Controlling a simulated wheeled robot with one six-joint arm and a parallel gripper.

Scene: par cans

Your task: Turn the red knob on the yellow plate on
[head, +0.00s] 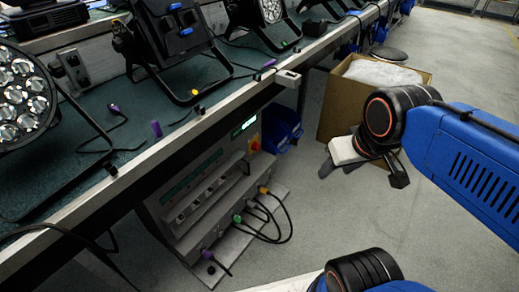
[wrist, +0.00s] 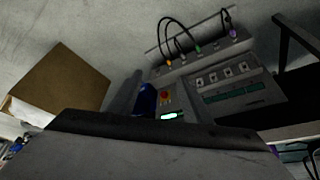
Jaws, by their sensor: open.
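The red knob on its yellow plate (head: 254,145) is small, at the upper right end of the grey test unit's (head: 195,200) front, beside a lit green display (head: 244,126). The wrist view shows the unit upside down, with the red knob (wrist: 165,97) near the middle. Its pointing direction is too small to read. My gripper (head: 326,164) is open and empty, to the right of the knob and apart from it, in front of the cardboard box. My gripper's dark body fills the bottom of the wrist view.
A bench (head: 235,92) with several stage lights runs above the unit. Cables (head: 268,222) hang from sockets low on the unit. A blue bin (head: 281,128) stands just right of the knob. The cardboard box (head: 350,108) is behind my gripper. Floor between gripper and unit is clear.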

